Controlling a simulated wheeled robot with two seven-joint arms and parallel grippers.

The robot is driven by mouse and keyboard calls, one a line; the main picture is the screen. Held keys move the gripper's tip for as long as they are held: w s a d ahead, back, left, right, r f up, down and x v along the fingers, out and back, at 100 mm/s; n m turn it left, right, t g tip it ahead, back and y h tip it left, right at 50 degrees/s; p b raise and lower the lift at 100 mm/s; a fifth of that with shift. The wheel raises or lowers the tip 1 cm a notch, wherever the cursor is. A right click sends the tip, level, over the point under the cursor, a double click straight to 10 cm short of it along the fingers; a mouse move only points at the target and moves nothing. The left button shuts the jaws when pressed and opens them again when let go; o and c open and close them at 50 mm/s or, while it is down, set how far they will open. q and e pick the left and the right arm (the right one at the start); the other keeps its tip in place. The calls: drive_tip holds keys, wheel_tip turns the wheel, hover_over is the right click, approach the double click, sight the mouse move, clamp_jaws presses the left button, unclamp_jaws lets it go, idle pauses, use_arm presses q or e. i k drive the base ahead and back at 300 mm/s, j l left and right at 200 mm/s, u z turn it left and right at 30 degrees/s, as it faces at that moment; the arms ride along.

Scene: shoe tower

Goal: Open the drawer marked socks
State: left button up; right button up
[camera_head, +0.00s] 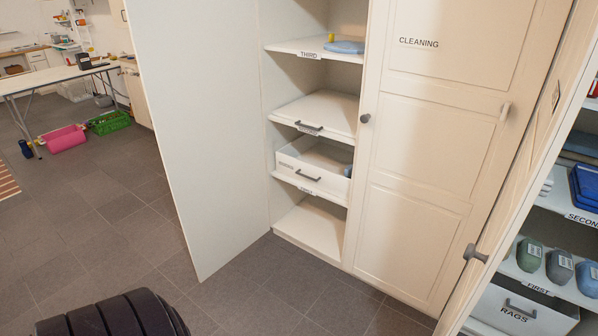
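No readable socks marking shows. In the open white cabinet, a white open-topped drawer (318,186) with a dark grey bar handle (308,175) sits on a lower shelf. The small mark (286,166) on its front is too small to read, so I cannot tell if it is the socks drawer. Neither of my grippers is in view.
The cabinet's left door (205,120) stands open; the door marked CLEANING (418,150) is shut. At right, another open cabinet holds a drawer marked RAGS (519,310) and shoes (560,267). A pink basket (65,138) and green crate (109,123) lie far left.

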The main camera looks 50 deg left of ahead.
sight(320, 162)
drive_tip(key=u, duration=1.4)
drive_tip(key=i+j, duration=0.1)
drive_tip(key=i+u, duration=0.05)
drive_tip(key=i, duration=0.05)
